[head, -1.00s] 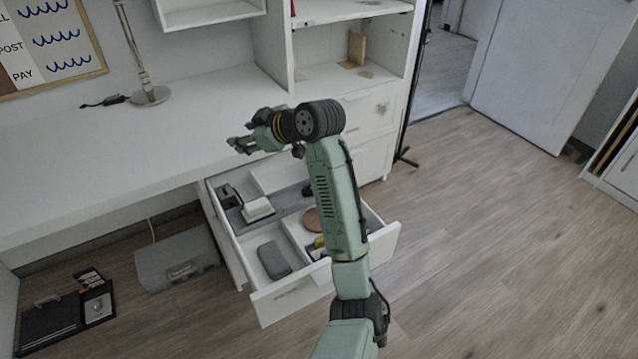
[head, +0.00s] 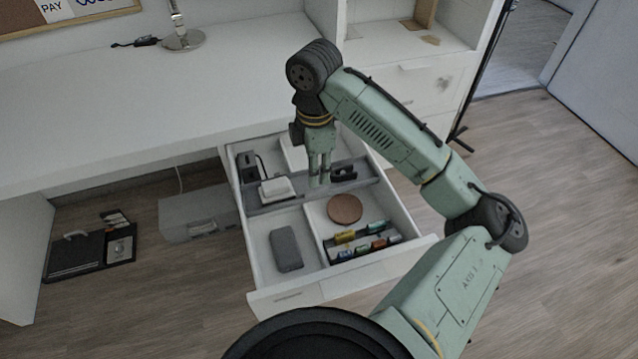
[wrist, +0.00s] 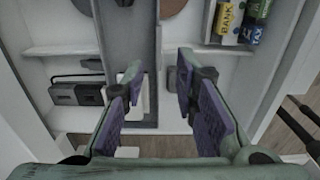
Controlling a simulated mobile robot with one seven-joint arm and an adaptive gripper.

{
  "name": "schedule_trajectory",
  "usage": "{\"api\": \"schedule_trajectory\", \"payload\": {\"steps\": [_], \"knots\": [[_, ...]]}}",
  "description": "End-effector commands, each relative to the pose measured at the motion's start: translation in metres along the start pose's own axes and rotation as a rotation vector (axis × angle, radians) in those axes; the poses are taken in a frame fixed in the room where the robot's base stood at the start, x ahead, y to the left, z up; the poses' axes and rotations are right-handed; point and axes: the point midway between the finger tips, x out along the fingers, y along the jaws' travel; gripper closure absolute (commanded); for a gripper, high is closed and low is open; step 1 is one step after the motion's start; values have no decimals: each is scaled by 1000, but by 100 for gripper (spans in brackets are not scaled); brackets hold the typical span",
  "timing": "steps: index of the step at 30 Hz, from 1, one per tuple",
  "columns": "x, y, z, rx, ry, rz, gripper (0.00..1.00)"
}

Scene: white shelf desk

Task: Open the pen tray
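The white drawer (head: 274,297) under the desk is pulled out. A grey tray-like strip (head: 290,197) lies across its inside and also shows in the wrist view (wrist: 129,32); I cannot tell for sure that it is the pen tray. My gripper (head: 319,183) points down into the drawer over this strip. In the wrist view its fingers (wrist: 163,88) are wide apart, with nothing held. A white block (head: 276,188) sits on the strip left of the gripper, and a black item (head: 343,171) is to its right. Contact with the strip cannot be told.
A grey case (head: 286,249), a brown disc (head: 344,208) and small coloured items (head: 372,245) lie in the drawer's front compartments. Dark items (head: 247,166) stand at its left side. The white desktop (head: 120,110) overhangs the back. A grey box (head: 196,213) is on the floor.

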Motion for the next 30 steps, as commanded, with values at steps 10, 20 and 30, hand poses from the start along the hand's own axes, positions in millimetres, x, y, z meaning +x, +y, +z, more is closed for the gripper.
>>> {"api": "schedule_trajectory", "payload": {"steps": [10, 20, 30], "knots": [[56, 0, -1, 2, 3, 1, 73], [64, 1, 0, 1, 1, 3, 73], [63, 1, 0, 1, 1, 3, 91]]}}
